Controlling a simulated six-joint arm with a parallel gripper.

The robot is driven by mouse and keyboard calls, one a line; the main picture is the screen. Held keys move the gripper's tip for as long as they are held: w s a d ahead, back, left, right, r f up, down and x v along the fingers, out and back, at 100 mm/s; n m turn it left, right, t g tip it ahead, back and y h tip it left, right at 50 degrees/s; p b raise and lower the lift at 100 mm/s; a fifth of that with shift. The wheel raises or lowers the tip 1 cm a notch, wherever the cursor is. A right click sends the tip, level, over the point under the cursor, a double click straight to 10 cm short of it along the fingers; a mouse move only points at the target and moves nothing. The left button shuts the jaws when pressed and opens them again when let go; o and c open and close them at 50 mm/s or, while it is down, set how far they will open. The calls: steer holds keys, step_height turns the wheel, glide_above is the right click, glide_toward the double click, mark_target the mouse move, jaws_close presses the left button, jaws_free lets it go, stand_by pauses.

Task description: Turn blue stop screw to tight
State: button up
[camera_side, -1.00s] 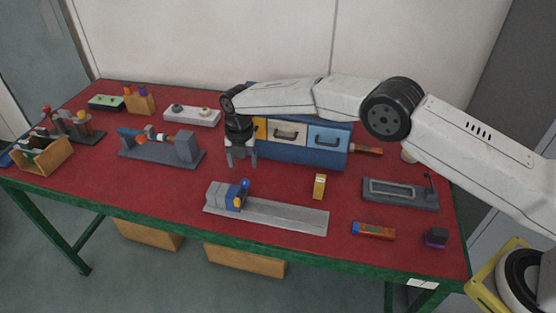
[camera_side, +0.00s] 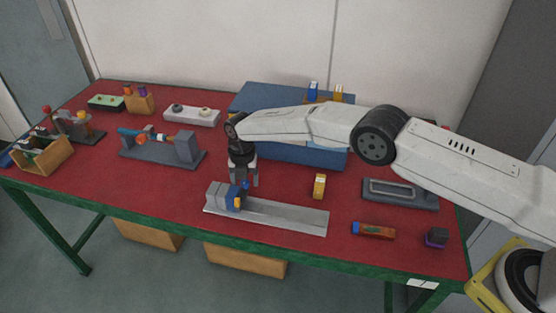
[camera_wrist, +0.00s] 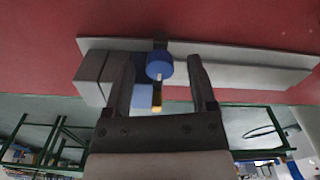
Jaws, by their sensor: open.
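The blue stop screw shows in the wrist view as a round blue knob (camera_wrist: 159,66) on a dark post at the edge of a grey rail (camera_wrist: 235,68). In the side view the blue screw (camera_side: 245,187) stands at the left part of the rail (camera_side: 285,216), beside a grey and blue block (camera_side: 218,195). My gripper (camera_side: 246,184) is open, pointing down just over the screw. In the wrist view my gripper (camera_wrist: 160,60) has one finger either side of the blue knob, with visible gaps. I cannot tell how deep the fingers reach around it.
A blue drawer box (camera_side: 300,155) stands behind my gripper. A grey fixture (camera_side: 165,152) is to the left. The red table (camera_side: 150,190) is clear left of the rail.

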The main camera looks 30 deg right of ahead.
jaws_close()
steer(key=shift+m, duration=0.5)
steer(key=m, duration=0.2)
steer(key=shift+m, duration=0.3)
steer(key=m, duration=0.3)
steer(key=shift+m, duration=0.3)
steer(key=m, duration=0.6)
steer(key=shift+m, duration=0.4)
